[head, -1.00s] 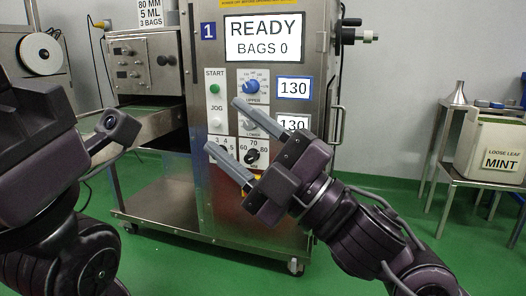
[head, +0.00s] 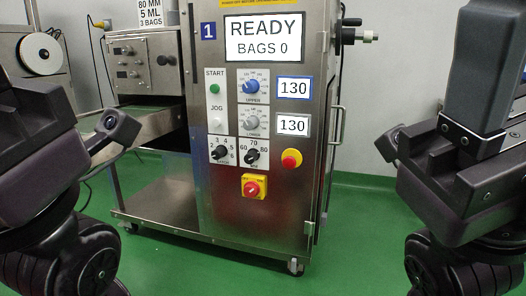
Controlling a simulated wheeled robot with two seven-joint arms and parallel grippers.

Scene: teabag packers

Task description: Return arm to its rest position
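My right gripper (head: 492,95) is at the right edge of the head view, clear of the machine's front. One grey finger points up and the other is mostly cut off by the edge; the fingers look apart, with nothing seen between them. My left gripper's dark body (head: 62,150) is at the left edge; its fingers are out of frame. The packing machine (head: 262,215) stands between the arms. Its screen (head: 263,39) reads READY, BAGS 0. The upper dial (head: 251,86) and lower dial (head: 251,124) sit beside displays that both read 130.
A red emergency button (head: 291,159) and a red-and-yellow switch (head: 254,188) are on the machine's front. The START button (head: 215,89) is green. A side handle (head: 338,122) sticks out on the right. Green floor (head: 350,240) is open between the machine and my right arm.

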